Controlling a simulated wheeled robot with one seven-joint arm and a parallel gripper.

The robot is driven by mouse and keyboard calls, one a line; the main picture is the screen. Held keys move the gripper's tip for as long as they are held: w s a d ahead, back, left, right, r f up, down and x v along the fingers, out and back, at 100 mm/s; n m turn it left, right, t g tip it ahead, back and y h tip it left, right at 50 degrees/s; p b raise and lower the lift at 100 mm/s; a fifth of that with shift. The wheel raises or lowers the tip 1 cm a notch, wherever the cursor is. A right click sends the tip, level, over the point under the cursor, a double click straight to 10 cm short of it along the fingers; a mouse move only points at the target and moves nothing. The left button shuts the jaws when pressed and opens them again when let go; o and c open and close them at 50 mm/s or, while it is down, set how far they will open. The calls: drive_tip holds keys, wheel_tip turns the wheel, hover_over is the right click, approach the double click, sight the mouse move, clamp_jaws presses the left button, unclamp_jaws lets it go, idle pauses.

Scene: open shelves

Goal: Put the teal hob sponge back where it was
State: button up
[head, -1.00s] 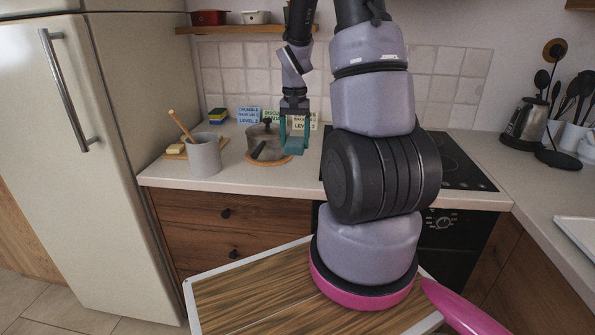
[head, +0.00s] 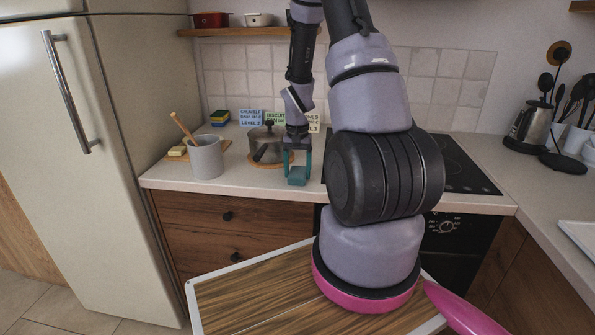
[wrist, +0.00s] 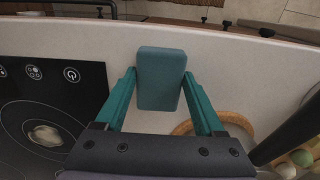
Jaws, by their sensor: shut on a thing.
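The teal sponge (head: 297,177) is a small block between the fingertips of my gripper (head: 297,170). They are over the front part of the worktop, just left of the black hob (head: 468,170). In the wrist view the sponge (wrist: 161,95) lies between the two teal fingers of my gripper (wrist: 160,77), which are shut on its sides. The pale worktop shows around it. The hob's control corner (wrist: 70,75) is to the left in the wrist view. I cannot tell whether the sponge touches the worktop. My arm hides part of the hob in the head view.
A pot (head: 265,148) on a round wooden board stands left of my gripper. A grey crock (head: 207,158) with a wooden spoon, a butter board (head: 176,153) and stacked sponges (head: 219,117) are further left. Recipe cards (head: 275,117) stand behind. The worktop's front edge (head: 235,189) is close.

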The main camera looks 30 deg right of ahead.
drive_tip(key=shift+f, duration=0.1)
drive_tip(key=o, duration=1.3)
wheel_tip(320, 180, up, 12)
wheel_tip(320, 180, up, 10)
drive_tip(key=r+t, duration=0.1)
drive_tip(key=t, duration=0.1)
hover_over(298, 173)
drive_tip(key=s+a, duration=0.3)
drive_tip(key=a, duration=0.1)
drive_tip(key=s+a+r+n+t+y, duration=0.1)
drive_tip(key=s+a+r+t, duration=0.1)
drive_tip(key=s+a+r, duration=0.2)
drive_tip(key=s+a+r+n+t+y, duration=0.1)
drive_tip(key=s+a+r+t, duration=0.2)
drive_tip(key=s+r, duration=0.7)
drive_tip(key=shift+s+a+r+n, duration=0.25)
drive_tip(key=shift+s+a+n, duration=0.05)
drive_tip(key=shift+s+a, duration=0.65)
drive_tip(key=shift+w, duration=0.1)
